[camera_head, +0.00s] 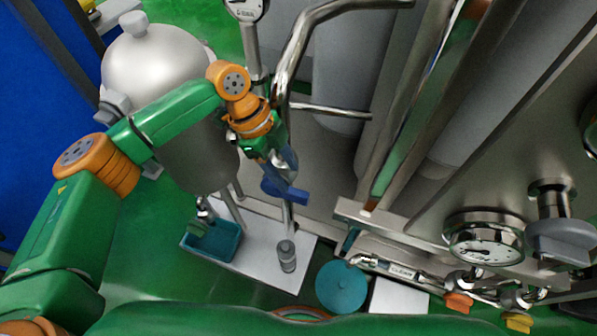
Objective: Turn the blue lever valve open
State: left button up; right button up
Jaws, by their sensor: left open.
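The blue lever (284,192) of the valve sits on a thin vertical steel pipe left of the picture's middle, above a white base plate. My left arm comes in from the left, and my left gripper (280,166) is right at the valve, just above the blue lever. The gripper is open. The wrist and gripper hide the upper part of the valve, and I cannot tell whether the fingers touch the lever. My right gripper is not in view.
A rounded steel tank (158,62) stands behind my left arm. A bent steel pipe (296,48) rises close beside the wrist. A teal tray (213,240) and a round teal lid-like disc (341,287) lie below. A large gauge (484,240) is at right.

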aim_at(297, 191)
pick_arm(q)
jog(key=x, duration=0.4)
jog(key=s+x, duration=0.1)
jog(key=x, duration=0.1)
jog(key=shift+b, duration=0.4)
jog(key=shift+w+d+f, duration=0.1)
jog(key=shift+d+f, duration=0.1)
jog(key=shift+f, duration=0.15)
grip_shut()
dwell(0.5)
